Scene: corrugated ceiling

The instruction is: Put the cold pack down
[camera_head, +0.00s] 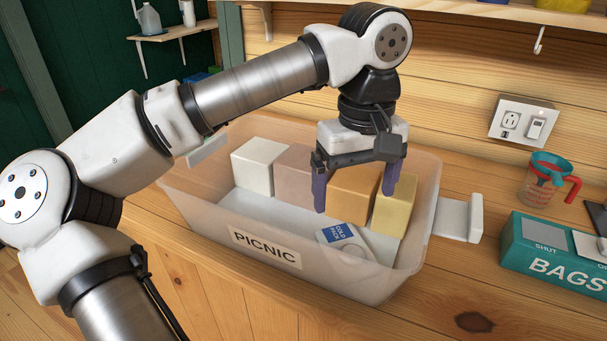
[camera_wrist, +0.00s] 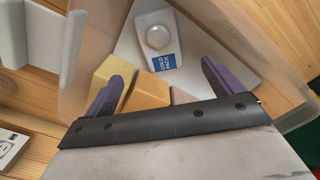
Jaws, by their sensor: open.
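The cold pack (camera_head: 343,239), white with a blue "COLD PACK" label, lies on the floor of the translucent bin marked "PICNIC" (camera_head: 200,210), near its front wall. In the wrist view the cold pack (camera_wrist: 158,40) shows a round cap and its label, beyond the fingertips. My gripper (camera_head: 355,198) is open and empty above the bin, its two purple fingers spread apart. In the wrist view my gripper (camera_wrist: 160,80) has nothing between its fingers. The fingers do not touch the cold pack.
Several blocks stand along the bin's back wall: white (camera_head: 258,166), pinkish (camera_head: 296,172), orange (camera_head: 352,192) and yellow (camera_head: 394,205). A teal "BAGS" box (camera_head: 550,255) and a measuring cup (camera_head: 542,180) stand at right. A wall outlet (camera_head: 522,121) is behind.

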